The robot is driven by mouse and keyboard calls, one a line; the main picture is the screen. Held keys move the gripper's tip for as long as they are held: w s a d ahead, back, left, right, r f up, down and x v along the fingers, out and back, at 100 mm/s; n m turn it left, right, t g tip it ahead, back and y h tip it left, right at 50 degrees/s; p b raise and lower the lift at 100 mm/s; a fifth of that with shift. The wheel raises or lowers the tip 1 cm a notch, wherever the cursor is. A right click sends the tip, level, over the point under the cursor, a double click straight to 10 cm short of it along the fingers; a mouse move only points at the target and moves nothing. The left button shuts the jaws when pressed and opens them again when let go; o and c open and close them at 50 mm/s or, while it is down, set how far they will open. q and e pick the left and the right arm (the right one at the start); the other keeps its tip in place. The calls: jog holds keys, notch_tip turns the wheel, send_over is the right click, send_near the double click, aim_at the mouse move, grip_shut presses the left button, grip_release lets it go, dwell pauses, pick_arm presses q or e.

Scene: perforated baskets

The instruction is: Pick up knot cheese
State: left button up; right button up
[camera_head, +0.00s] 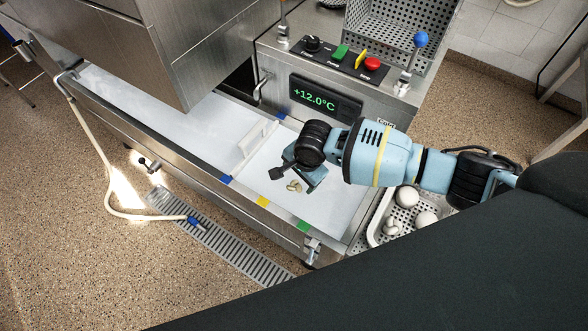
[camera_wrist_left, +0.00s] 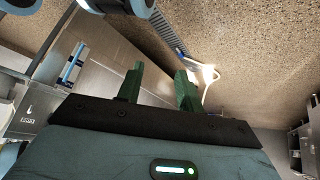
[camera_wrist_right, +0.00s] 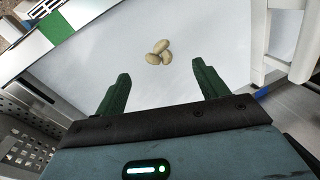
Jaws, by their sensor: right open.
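The knot cheese (camera_head: 294,187) is a small pale-beige cluster on the white floor of the steel trough (camera_head: 335,205), near its front right end. In the right wrist view the knot cheese (camera_wrist_right: 158,52) shows as three rounded lumps touching each other, ahead of the fingertips. My right gripper (camera_head: 297,176) is over the trough, close to the cheese. Its green fingers (camera_wrist_right: 160,70) are apart with nothing between them. My left gripper (camera_wrist_left: 159,70) is open and empty in the left wrist view, away from the cheese; the head view does not show it.
A white divider (camera_head: 252,150) crosses the trough left of the cheese. A perforated basket (camera_head: 376,226) with white balls stands right of the trough. A control panel (camera_head: 342,60) and temperature display (camera_head: 326,98) stand behind. A hose (camera_head: 108,180) hangs at the left.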

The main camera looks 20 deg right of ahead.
aim_at(296, 185)
jog(key=shift+w+d+r, duration=0.1)
jog(key=shift+w, duration=0.25)
jog(key=shift+s, duration=0.15)
jog(key=shift+b+x, duration=0.3)
jog(key=shift+x, duration=0.6)
jog(key=shift+f, duration=0.45)
jog(key=shift+f+b, duration=0.3)
jog(key=shift+f, duration=0.1)
jog(key=b+x, duration=0.1)
jog(key=x, duration=0.2)
jog(key=shift+f, duration=0.65)
pick_arm(q)
notch_tip(296, 185, down, 2)
jog(key=shift+f, duration=0.15)
